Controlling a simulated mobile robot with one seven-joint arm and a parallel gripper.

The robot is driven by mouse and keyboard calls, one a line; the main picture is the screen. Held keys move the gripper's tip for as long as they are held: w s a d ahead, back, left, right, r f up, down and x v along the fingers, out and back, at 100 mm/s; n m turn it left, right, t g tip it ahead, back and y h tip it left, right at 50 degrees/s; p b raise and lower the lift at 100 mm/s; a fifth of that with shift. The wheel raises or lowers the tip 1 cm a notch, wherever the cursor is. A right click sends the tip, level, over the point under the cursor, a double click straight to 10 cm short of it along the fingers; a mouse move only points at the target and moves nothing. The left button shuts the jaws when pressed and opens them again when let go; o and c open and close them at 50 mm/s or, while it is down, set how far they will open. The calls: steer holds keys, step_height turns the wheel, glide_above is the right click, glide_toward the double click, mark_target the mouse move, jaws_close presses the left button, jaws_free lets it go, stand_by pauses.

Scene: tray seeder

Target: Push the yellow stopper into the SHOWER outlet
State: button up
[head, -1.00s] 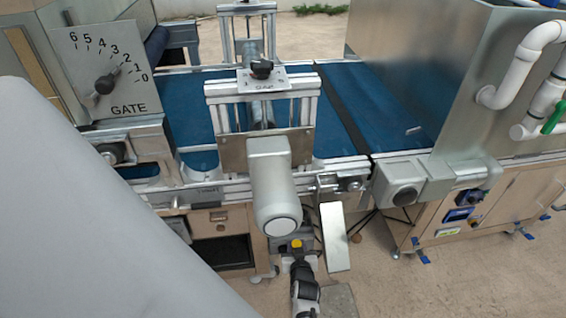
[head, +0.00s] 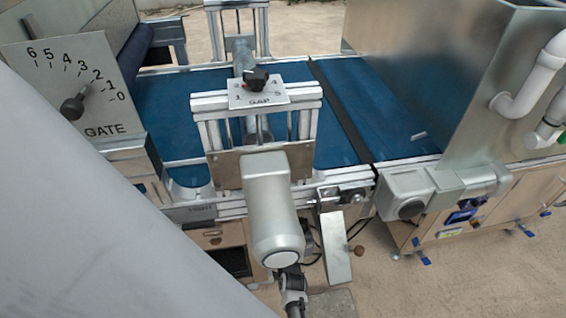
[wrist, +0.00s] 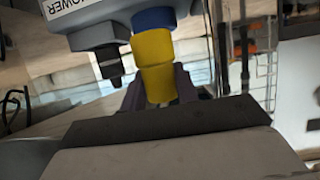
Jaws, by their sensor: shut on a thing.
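In the wrist view, the yellow stopper (wrist: 155,68) stands roughly upright between the dark fingers of my gripper (wrist: 158,92), which is shut on it. Its top end is right at a blue outlet (wrist: 152,19) under a grey body (wrist: 95,27). The label on that body is cut off and reads "OWER". The stopper lines up with the outlet, and I cannot tell how far it is in. A dark nozzle (wrist: 110,64) hangs just left of the stopper.
The blue belt (head: 375,105) runs behind. Open floor (head: 440,280) lies at the lower right.

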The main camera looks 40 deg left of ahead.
steer(key=shift+w+a+b, duration=1.1)
steer(key=shift+w+a, duration=1.15)
steer(key=shift+a, duration=0.3)
steer(key=shift+f+b, duration=1.7)
steer(key=shift+b, duration=0.15)
steer(key=o, duration=1.1)
steer(key=shift+s, duration=0.1)
steer(key=shift+d, duration=0.1)
steer(key=p+v, duration=0.1)
steer(key=v, duration=1.2)
steer(key=shift+s+d+r, duration=0.2)
steer(key=shift+s+r, duration=0.05)
steer(key=shift+r, duration=0.05)
